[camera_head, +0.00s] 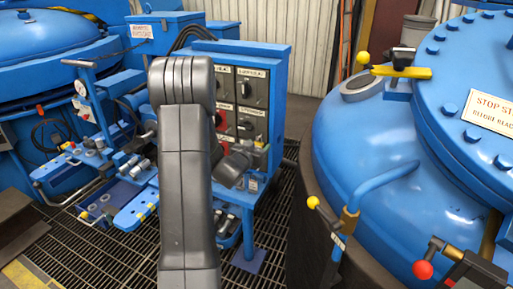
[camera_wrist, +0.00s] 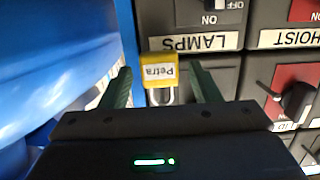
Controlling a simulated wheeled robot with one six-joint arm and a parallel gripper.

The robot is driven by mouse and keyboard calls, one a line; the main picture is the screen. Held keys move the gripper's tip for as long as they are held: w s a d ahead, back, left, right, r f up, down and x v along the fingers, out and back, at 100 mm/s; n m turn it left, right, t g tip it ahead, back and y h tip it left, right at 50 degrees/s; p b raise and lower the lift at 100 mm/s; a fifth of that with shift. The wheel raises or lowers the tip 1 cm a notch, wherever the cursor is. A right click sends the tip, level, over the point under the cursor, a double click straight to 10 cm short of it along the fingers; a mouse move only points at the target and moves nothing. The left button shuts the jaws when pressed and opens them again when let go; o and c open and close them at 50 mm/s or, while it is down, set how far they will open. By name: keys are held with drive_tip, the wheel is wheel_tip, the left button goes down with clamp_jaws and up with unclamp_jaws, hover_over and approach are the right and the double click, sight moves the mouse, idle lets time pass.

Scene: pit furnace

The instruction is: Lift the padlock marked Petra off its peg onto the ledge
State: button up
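The yellow padlock (camera_wrist: 158,68) carries a white label reading Petra, upside down in the wrist view. Its grey shackle shows on the near side, partly cut off by my gripper's body. My gripper (camera_wrist: 161,66) is open, with one green finger on each side of the padlock and a visible gap on both sides. I cannot tell how deep the padlock sits between the fingers. The peg is not clearly seen. In the head view my arm covers part of the control cabinet (camera_head: 262,50), and I cannot make out the padlock or the ledge there.
Beside the padlock is a grey switch panel with LAMPS (camera_wrist: 209,42) and HOIST (camera_wrist: 290,38) labels and rotary switches. A blue surface (camera_wrist: 50,60) lies close on the left. In the head view a large blue vessel (camera_head: 370,150) stands right, over grating.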

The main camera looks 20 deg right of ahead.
drive_tip(key=c, duration=0.9)
drive_tip(key=shift+c, duration=0.2)
drive_tip(key=shift+r, duration=0.45)
drive_tip(key=shift+a, duration=0.1)
drive_tip(key=shift+f+b+v, duration=0.25)
drive_tip(key=shift+b+v, duration=0.1)
drive_tip(key=shift+v, duration=1.1)
drive_tip(key=shift+f+b+v, duration=0.2)
drive_tip(key=shift+b+v, duration=0.15)
drive_tip(key=shift+v, duration=1.1)
drive_tip(key=shift+s, duration=0.1)
